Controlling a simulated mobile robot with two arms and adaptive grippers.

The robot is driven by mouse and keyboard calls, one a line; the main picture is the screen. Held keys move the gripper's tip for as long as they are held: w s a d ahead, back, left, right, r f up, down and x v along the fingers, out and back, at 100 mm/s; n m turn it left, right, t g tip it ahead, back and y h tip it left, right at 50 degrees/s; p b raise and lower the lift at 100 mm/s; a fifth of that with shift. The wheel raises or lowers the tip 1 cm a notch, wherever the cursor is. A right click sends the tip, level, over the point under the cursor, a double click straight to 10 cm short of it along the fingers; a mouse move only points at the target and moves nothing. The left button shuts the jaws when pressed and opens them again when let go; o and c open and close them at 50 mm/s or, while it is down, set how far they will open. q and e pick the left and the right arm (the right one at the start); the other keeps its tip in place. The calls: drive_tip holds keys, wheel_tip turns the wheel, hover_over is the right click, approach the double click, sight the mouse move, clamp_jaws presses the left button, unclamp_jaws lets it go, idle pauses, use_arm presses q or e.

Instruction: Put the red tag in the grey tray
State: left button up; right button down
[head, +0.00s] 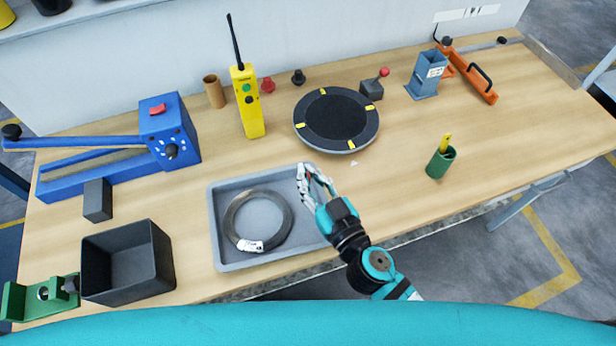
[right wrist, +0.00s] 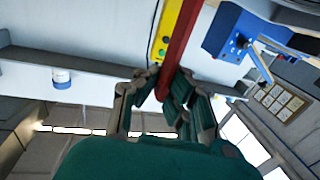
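The grey tray (head: 226,258) lies flat at the front middle of the bench, with a coil of dark wire (head: 232,215) bearing a white label in it. My right gripper (head: 309,180) is above the tray's right side. In the right wrist view the red tag (right wrist: 182,42) shows as a long red strip between the fingers of this gripper (right wrist: 162,88), which look closed on its lower end. In the head view the tag is mostly hidden by the fingers. My left gripper is not in view.
A dark open bin (head: 128,292) stands left of the tray, with a blue lever tool (head: 168,135) behind it. A yellow remote (head: 248,108) and a round black turntable (head: 337,118) stand behind the tray. A green cup (head: 438,163) is to the right, with clear bench around it.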

wheel_tip(320, 180, down, 4)
drive_tip(key=shift+w+r+b, duration=0.1)
drive_tip(key=shift+r+b, duration=0.15)
drive_tip(key=shift+b, duration=0.95)
drive_tip(key=shift+f, duration=0.15)
drive_tip(key=c, duration=1.5)
unclamp_jaws()
